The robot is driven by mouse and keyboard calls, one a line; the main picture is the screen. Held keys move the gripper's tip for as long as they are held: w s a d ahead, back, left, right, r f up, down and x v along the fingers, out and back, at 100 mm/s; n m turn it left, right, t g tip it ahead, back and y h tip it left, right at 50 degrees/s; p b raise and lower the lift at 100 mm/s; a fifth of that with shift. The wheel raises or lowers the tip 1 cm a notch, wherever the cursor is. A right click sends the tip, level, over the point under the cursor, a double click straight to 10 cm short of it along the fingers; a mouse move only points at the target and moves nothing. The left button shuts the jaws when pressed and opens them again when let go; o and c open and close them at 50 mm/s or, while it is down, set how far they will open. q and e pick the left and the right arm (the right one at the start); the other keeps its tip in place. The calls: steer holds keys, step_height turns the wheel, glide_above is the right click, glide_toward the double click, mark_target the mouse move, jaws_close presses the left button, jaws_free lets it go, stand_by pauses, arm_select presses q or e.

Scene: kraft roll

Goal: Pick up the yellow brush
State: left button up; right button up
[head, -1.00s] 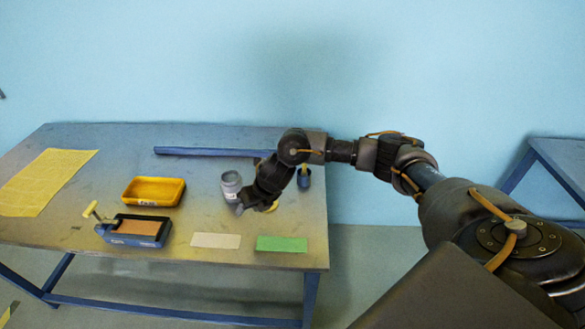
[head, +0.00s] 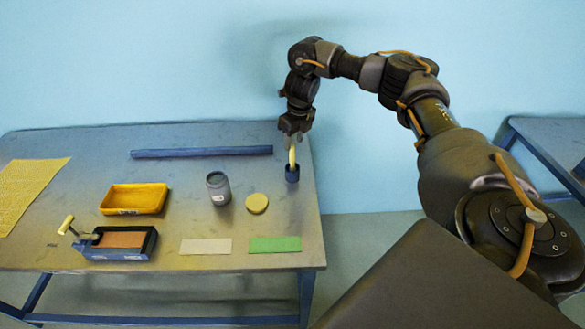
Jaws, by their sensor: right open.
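The yellow brush (head: 292,156) stands upright in a small dark blue cup (head: 292,174) near the table's right edge. Its upper part shows as a pale yellow stick; its lower part is hidden in the cup. My right gripper (head: 293,137) points down right above the brush, with its fingers at the brush's top. It is open. I cannot tell whether the fingers stand around the brush or just in front of it. My left gripper is not in view.
A grey jar (head: 218,188) and a round yellow lid (head: 257,203) stand left of the cup. A yellow tray (head: 134,198), a blue box with a handle (head: 120,242), a grey card (head: 205,246), a green card (head: 274,244), a blue bar (head: 202,151) and a yellow sheet (head: 28,190) lie around.

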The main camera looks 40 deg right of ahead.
steer(key=shift+w+f, duration=0.1)
steer(key=shift+f, duration=0.65)
steer(key=p, duration=0.2)
glide_above(292, 168)
steer(key=f, duration=0.3)
steer(key=w+f, duration=0.1)
steer(key=f, duration=0.1)
steer(key=shift+d, duration=0.3)
steer(key=shift+r, duration=0.1)
jaws_close()
